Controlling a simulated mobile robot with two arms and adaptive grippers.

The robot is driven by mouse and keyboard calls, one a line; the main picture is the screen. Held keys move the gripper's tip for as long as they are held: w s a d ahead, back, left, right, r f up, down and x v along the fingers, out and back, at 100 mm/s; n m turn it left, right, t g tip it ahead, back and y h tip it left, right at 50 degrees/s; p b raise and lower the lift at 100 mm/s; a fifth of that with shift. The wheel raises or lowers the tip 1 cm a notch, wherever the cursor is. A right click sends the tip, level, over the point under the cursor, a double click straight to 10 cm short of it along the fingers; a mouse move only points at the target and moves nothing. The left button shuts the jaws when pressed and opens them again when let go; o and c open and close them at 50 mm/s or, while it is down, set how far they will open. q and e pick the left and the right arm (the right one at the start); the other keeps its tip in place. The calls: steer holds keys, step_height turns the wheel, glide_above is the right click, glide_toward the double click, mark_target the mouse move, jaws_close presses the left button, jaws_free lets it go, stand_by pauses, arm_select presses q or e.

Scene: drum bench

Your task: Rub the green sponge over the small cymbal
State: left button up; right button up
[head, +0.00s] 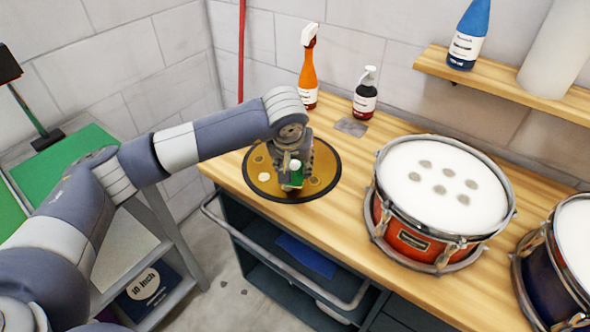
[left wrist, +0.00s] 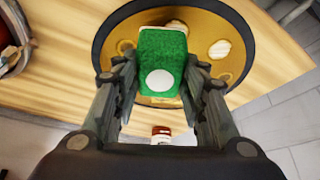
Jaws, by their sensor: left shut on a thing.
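The small cymbal (head: 263,187) is a gold disc with a dark rim lying on the wooden bench, with several pale spots on it. It also shows in the left wrist view (left wrist: 207,28). My left gripper (head: 294,172) is over the cymbal's right half, shut on the green sponge (head: 296,179). In the left wrist view the sponge (left wrist: 163,52) sits between the two fingers, with a round white mark on its face. The sponge is over the cymbal; I cannot tell whether it touches. The gripper and sponge hide part of the disc. My right gripper is not in view.
A red drum (head: 411,241) with a spotted white head stands right of the cymbal, and a blue drum (head: 565,250) beyond it. An orange spray bottle (head: 309,72), a dark pump bottle (head: 365,97) and a grey patch (head: 351,127) are behind. A wall shelf (head: 490,83) holds a blue bottle.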

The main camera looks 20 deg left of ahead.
arm_select(q)
steer(key=shift+s+a+r+p, duration=0.15)
steer(key=shift+r+p, duration=0.25)
steer(key=shift+r, duration=1.05)
steer(key=shift+r+p, duration=0.8)
steer(key=shift+r, duration=0.55)
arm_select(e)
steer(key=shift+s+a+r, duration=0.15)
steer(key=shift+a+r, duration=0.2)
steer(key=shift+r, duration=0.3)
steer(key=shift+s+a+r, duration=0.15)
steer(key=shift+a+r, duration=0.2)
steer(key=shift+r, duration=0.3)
arm_select(q)
steer(key=w+d+r+p, duration=0.2)
steer(key=d+r+p, duration=0.2)
steer(key=p, duration=0.2)
steer(key=f, duration=0.1)
steer(key=f+b, duration=0.1)
steer(key=f, duration=0.2)
steer(key=shift+a+b, duration=0.25)
steer(key=shift+b, duration=0.05)
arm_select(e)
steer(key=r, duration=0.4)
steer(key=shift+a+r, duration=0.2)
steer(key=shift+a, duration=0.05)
